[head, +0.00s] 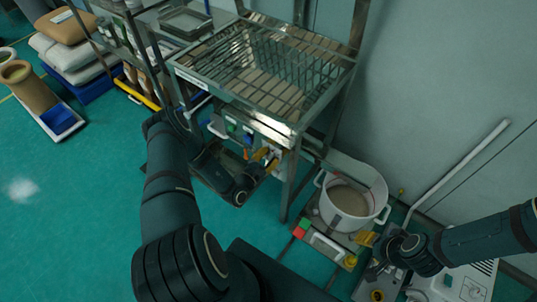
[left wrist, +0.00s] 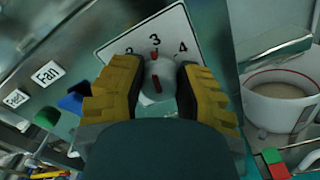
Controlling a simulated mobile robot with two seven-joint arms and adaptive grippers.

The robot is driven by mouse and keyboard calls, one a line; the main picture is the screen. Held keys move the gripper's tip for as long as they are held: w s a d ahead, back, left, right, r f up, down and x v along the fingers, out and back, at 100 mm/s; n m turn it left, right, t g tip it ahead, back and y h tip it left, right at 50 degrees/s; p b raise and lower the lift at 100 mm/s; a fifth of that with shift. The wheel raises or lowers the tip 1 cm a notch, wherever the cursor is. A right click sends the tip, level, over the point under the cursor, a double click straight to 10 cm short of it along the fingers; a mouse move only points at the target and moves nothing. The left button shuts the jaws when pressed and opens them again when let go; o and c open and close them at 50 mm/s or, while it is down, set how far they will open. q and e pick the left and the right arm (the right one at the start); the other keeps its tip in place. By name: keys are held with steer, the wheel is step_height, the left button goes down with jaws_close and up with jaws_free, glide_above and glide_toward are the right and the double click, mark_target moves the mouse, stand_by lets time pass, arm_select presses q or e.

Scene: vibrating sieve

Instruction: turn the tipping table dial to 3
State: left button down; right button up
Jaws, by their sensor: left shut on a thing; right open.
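The dial (left wrist: 160,78) is a pale round knob with red marks on a white plate (left wrist: 118,42) printed 2, 3 and 4 in the left wrist view. A red mark sits just below the 3, and another red mark on the knob is roughly in line with it. My left gripper (left wrist: 156,88) is shut on the dial, with a yellow finger on each side. In the head view my left gripper (head: 266,160) is at the front of the metal table (head: 240,112), mostly hiding the dial.
The white pot (head: 353,222) with brownish contents stands on a low unit with a red and green switch (head: 301,229). A blue switch (left wrist: 70,102), a green switch (left wrist: 46,118) and a Fan label (left wrist: 47,74) are left of the dial. Green floor is open at left.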

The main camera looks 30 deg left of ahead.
arm_select(q)
steer(key=shift+w+r+m, duration=0.1)
steer(key=shift+m, duration=0.5)
steer(key=c, duration=0.6)
jaws_free()
steer(key=shift+o, duration=0.2)
steer(key=s+a, duration=0.1)
steer(key=s, duration=1.1)
